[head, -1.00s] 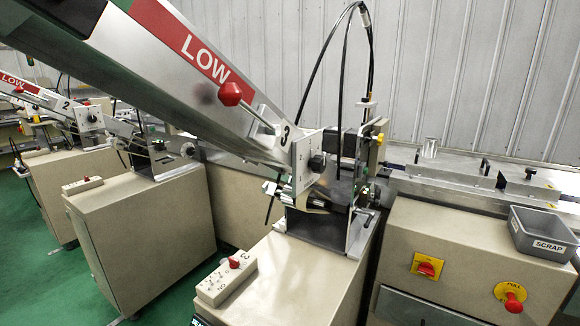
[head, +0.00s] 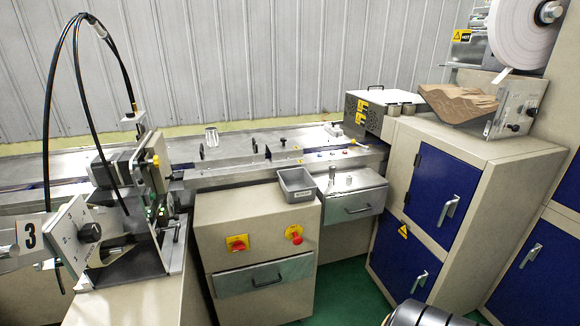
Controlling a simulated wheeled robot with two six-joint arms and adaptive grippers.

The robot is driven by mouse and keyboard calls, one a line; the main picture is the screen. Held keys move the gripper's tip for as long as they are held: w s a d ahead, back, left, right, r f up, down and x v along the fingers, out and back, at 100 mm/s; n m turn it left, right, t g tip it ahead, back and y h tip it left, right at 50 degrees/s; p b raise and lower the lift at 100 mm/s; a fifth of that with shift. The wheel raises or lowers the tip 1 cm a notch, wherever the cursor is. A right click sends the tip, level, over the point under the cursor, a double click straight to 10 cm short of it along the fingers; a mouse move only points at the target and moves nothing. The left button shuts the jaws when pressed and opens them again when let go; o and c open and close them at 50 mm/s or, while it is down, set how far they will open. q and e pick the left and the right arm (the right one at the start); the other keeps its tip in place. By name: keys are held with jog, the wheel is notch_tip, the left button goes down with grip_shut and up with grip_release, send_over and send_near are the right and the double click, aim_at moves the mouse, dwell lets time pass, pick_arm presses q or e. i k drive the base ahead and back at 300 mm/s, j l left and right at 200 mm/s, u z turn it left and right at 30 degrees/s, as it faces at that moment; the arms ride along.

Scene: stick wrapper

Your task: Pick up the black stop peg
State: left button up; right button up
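Several small black upright pieces stand on the long metal machine bed (head: 225,172). One black piece (head: 255,146) is near the middle of the bed, another (head: 283,142) is to its right, and one (head: 202,152) is to the left by a metal cup. They are too small to tell which is the stop peg. Neither gripper is in view. A dark rounded part at the bottom right edge looks like a link of my arm, with no fingers showing.
A grey scrap bin (head: 297,186) sits at the bed's front, above a beige cabinet (head: 256,220) with red knobs. A feeder unit marked 3 (head: 90,232) stands at left.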

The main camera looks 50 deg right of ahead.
aim_at(332, 169)
jog(key=z, duration=1.55)
jog(key=l, duration=0.45)
jog(key=i+l, duration=0.1)
jog(key=l, duration=0.3)
